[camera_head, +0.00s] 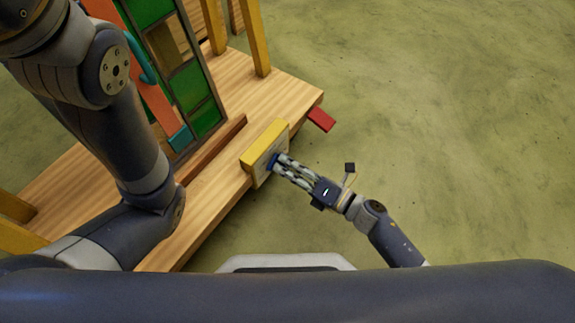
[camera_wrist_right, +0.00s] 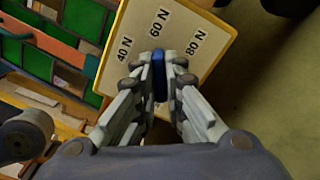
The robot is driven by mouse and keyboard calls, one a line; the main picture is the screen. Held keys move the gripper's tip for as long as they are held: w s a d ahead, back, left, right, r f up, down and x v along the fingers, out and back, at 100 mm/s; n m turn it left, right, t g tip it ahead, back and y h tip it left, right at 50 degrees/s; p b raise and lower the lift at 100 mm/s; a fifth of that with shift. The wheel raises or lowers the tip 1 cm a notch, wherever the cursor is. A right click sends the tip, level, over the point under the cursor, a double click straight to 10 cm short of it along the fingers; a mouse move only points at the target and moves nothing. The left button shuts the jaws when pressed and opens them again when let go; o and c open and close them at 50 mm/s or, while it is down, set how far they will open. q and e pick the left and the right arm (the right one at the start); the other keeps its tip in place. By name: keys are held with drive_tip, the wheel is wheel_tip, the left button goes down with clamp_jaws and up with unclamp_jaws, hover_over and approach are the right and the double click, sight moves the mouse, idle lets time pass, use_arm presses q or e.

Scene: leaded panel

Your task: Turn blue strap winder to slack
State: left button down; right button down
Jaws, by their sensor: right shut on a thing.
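The blue strap winder (camera_head: 273,162) sits on the front face of a yellow-edged block at the bench's near edge. In the right wrist view the blue winder (camera_wrist_right: 158,76) stands upright between my right fingertips, below the "60 N" mark on a pale dial plate (camera_wrist_right: 185,22) that also reads "40 N" and "80 N". My right gripper (camera_head: 279,164) is shut on the winder, and its fingers hide part of it. The leaded panel (camera_head: 190,80) with green panes stands on the bench behind. My left arm comes in from the left; its gripper is not in view.
The wooden bench (camera_head: 85,180) carries yellow posts (camera_head: 254,40) and a wooden rail (camera_head: 215,138). A red piece (camera_head: 321,119) sticks out from the bench's right end. An orange bar (camera_head: 150,70) with a teal strap lies along the panel. The green floor at right is clear.

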drive_tip(key=c, duration=1.7)
unclamp_jaws()
drive_tip(key=shift+s+d, duration=0.1)
drive_tip(key=shift+d, duration=0.05)
drive_tip(key=v, duration=1.2)
